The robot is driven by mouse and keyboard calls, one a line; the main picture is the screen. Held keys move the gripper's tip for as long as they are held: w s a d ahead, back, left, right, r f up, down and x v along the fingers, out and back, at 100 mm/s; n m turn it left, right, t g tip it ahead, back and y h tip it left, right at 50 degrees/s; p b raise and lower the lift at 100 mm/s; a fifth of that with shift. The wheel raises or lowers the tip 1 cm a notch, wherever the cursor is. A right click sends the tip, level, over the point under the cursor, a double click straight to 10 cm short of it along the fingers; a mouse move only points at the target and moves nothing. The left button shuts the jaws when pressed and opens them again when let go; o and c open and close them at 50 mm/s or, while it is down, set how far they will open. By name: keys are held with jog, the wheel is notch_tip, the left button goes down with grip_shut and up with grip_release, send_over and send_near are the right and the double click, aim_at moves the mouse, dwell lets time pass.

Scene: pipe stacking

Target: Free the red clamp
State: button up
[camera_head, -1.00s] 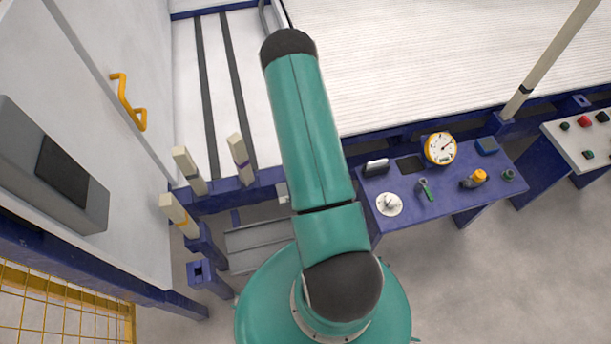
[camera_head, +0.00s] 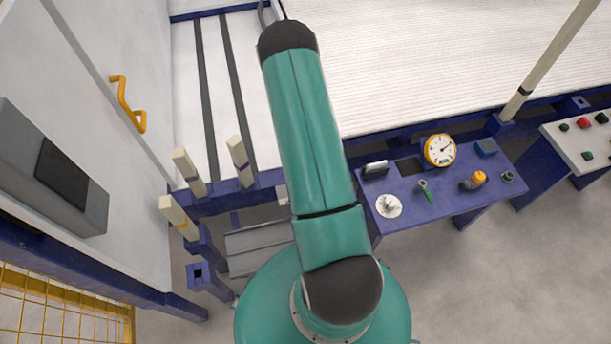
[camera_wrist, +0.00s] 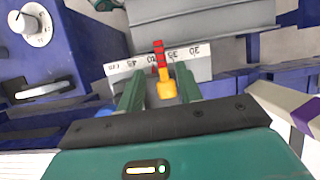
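The red clamp (camera_wrist: 159,58) is in the wrist view, lying across a pale scale (camera_wrist: 190,57) marked with numbers such as 30, 35 and 45. A yellow knob or handle (camera_wrist: 166,89) adjoins its near end. My gripper (camera_wrist: 159,86) has two green fingers, one on each side of the yellow part, with a gap visible on both sides. It appears open and grips nothing. The head view does not show the clamp or the gripper; my arm covers the middle of that view.
In the head view, a blue bench (camera_head: 445,199) at right carries a gauge (camera_head: 440,150), a white dial (camera_head: 389,206) and small handles. Beige-topped posts (camera_head: 188,172) stand left. A grey cabinet door with a yellow handle (camera_head: 126,105) is at far left. A grey tray (camera_wrist: 200,22) lies beyond the scale.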

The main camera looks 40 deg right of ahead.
jog(key=v, duration=0.9)
jog(key=shift+r, duration=0.2)
jog(key=w+a+r+n+t+h, duration=0.1)
jog(key=a+r+t, duration=0.1)
jog(key=a+r, duration=0.8)
jog(key=w+a+r+n+t+h, duration=0.15)
jog(key=a+r, duration=0.25)
jog(key=r, duration=1.2)
jog(key=s+a+r+n+t, duration=0.3)
jog(key=s+a+r+t, duration=0.3)
jog(key=s+a+r, duration=0.7)
jog(key=shift+s+a, duration=1.25)
jog(key=shift+a, duration=0.15)
